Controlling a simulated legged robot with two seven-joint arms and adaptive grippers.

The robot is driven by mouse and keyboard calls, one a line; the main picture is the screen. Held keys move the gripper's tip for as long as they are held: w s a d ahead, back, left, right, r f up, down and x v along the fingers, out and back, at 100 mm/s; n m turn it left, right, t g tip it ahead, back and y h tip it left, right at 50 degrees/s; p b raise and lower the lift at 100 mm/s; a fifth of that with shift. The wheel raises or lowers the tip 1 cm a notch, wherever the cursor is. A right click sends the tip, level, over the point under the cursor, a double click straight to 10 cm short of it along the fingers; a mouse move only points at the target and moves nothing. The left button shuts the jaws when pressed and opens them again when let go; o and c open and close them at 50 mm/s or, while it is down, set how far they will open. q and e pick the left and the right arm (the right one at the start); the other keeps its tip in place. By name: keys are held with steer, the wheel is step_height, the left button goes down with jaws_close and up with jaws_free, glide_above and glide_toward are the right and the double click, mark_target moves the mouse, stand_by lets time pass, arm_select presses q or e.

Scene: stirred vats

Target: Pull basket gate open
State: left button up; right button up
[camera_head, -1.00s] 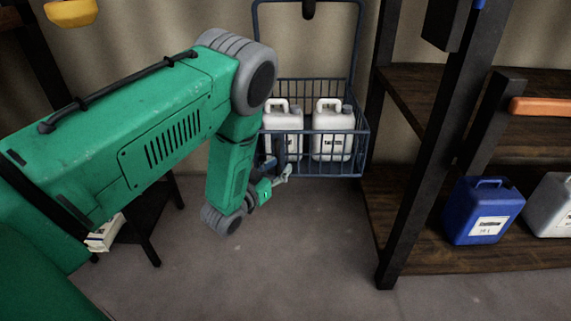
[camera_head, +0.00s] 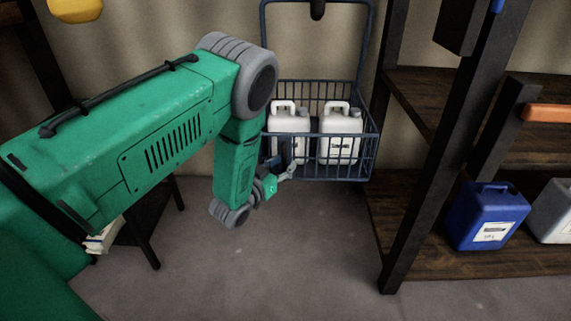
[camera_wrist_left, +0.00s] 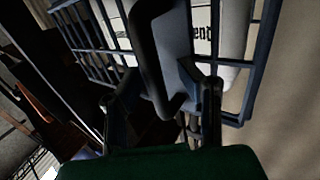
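The dark blue wire basket (camera_head: 345,171) hangs from a tall frame against the back wall and holds two white jugs (camera_head: 341,146). My left gripper (camera_head: 286,174) is at the lower left of the basket's front, below the left jug. In the left wrist view, a dark rounded handle (camera_wrist_left: 163,60) stands in front of the basket bars (camera_wrist_left: 103,42). The fingers of my left gripper (camera_wrist_left: 162,108) are spread apart on either side of the handle's lower end. I cannot tell whether they touch it. My right gripper is not in view.
A dark shelf rack with wooden boards (camera_head: 430,258) stands close on the right, with a blue jug (camera_head: 487,214) and a grey jug (camera_head: 553,211) on it. A dark stand (camera_head: 150,225) is at the left. The floor (camera_head: 290,265) below the basket is clear.

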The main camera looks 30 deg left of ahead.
arm_select(q)
steer(key=shift+d+r, duration=0.15)
steer(key=shift+d, duration=0.45)
steer(key=shift+s, duration=0.3)
steer(key=s+a, duration=0.1)
steer(key=s, duration=1)
steer(key=shift+s, duration=0.15)
